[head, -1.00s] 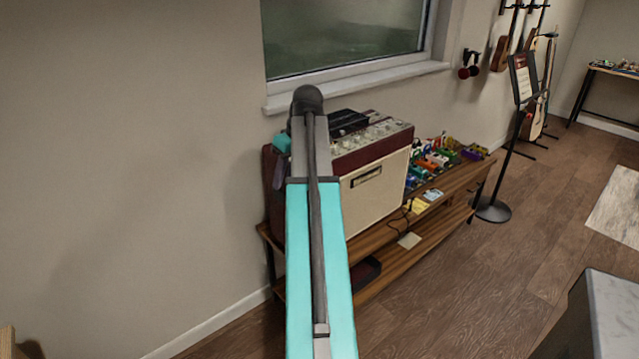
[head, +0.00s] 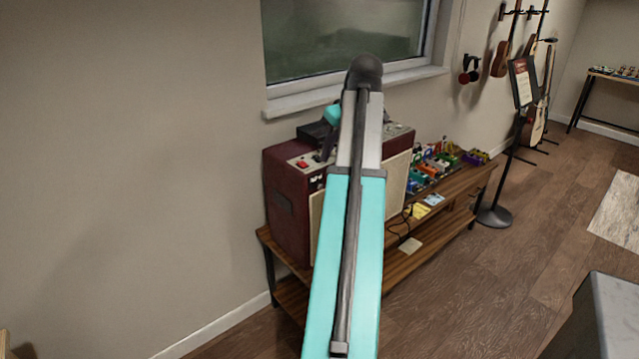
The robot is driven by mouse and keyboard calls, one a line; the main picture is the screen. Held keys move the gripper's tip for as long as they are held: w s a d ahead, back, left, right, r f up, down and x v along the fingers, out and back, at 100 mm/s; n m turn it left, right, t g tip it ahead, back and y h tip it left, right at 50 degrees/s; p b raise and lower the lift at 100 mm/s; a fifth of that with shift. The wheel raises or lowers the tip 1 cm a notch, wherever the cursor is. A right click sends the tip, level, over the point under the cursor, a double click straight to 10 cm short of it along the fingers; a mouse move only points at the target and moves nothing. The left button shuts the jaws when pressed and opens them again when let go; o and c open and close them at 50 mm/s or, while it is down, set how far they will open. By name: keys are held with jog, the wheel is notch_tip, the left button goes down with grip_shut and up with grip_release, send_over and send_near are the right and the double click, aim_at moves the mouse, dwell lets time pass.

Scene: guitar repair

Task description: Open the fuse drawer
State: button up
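A dark red amplifier (head: 288,205) with a cream front stands on a wooden bench under the window. A red switch (head: 302,163) shows on its top panel, near the left end. I cannot make out a fuse drawer; my raised arm covers the middle of the amplifier. My gripper (head: 326,146) shows only in part at the left of my arm, as a small dark shape below a teal wrist part. It appears over the amplifier's top panel in the picture. Its fingers are too small and hidden to tell open from shut, and I cannot tell whether it touches anything.
Several colourful pedals (head: 440,160) and yellow notes (head: 421,210) lie on the wooden bench (head: 405,262) to the right. A music stand (head: 522,85) stands beyond. The window sill (head: 290,104) juts out above.

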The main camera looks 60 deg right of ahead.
aim_at(320, 185)
jog(key=shift+p+x, duration=0.6)
jog(key=shift+x, duration=6.25)
grip_shut()
